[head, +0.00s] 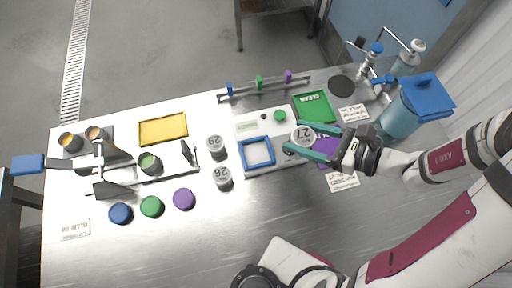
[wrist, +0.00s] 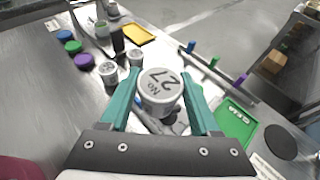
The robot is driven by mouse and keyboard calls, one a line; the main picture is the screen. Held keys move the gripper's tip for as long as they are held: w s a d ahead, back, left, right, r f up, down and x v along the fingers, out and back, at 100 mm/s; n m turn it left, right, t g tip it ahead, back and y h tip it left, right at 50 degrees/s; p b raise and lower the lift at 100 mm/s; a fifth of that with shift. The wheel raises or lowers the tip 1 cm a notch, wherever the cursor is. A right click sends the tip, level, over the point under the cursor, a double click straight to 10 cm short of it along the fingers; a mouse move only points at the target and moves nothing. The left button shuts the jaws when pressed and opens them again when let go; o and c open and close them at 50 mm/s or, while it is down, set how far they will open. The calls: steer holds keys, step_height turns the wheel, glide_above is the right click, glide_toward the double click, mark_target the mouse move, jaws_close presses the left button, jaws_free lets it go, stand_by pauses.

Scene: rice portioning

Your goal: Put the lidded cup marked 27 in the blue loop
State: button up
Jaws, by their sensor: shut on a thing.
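The lidded cup marked 27 (head: 303,133) is white-grey with its number on top. It sits between the teal fingers of my gripper (head: 289,138), which is shut on it; the wrist view shows the cup (wrist: 159,88) upright between both fingers (wrist: 160,80). The blue loop (head: 243,155) is a square blue frame lying on a pale board, left of the cup and apart from it. The loop is not clearly visible in the wrist view. Whether the cup's base touches the board cannot be told.
Lidded cups marked 29 (head: 215,146) and 26 (head: 222,177) stand left of the loop. A green tray (head: 313,107) lies behind my gripper, and a purple area (head: 328,150) shows partly beneath it. A rail with colored clips (head: 260,86) runs behind.

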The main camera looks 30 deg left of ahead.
steer(key=s+a+f, duration=0.1)
steer(key=a+f, duration=0.1)
steer(key=a, duration=0.1)
steer(key=s+a+f, duration=0.1)
steer(key=a, duration=0.2)
steer(key=s+a+f, duration=0.1)
steer(key=a+f, duration=0.1)
steer(key=a, duration=0.1)
steer(key=shift+f, duration=0.35)
steer(key=shift+a+f, duration=0.15)
steer(key=shift+f, duration=0.95)
steer(key=shift+a+f, duration=0.1)
steer(key=shift+f, duration=1)
steer(key=o, duration=1.4)
steer(key=shift+f, duration=0.1)
